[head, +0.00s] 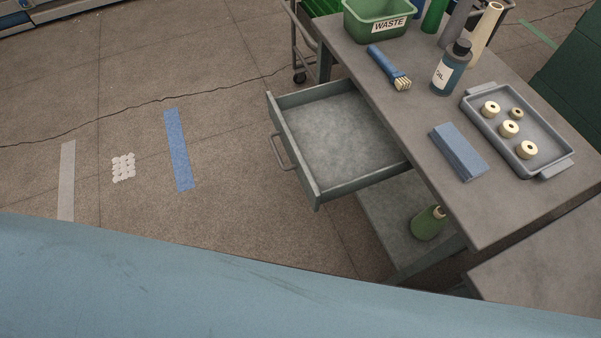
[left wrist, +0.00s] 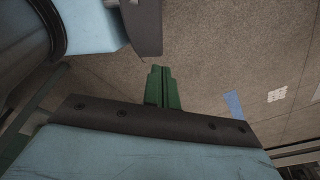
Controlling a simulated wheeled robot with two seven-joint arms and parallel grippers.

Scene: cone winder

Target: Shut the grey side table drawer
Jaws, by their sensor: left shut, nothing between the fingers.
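The grey side table (head: 520,215) stands at the right of the head view. Its drawer (head: 294,150) is pulled well out to the left, and its inside is empty. The drawer's bar handle (head: 281,152) is on the front panel, facing left. My left gripper (left wrist: 160,70) shows only in the left wrist view, with its green fingers shut and empty over bare floor. It is apart from the drawer, which is not visible in that view. My right gripper is in neither view.
The tabletop holds a green waste bin (head: 377,22), a brush (head: 390,67), an oil bottle (head: 451,68), a blue block (head: 458,151) and a tray (head: 556,163) of small spools. A green bottle (head: 428,223) stands on the lower shelf.

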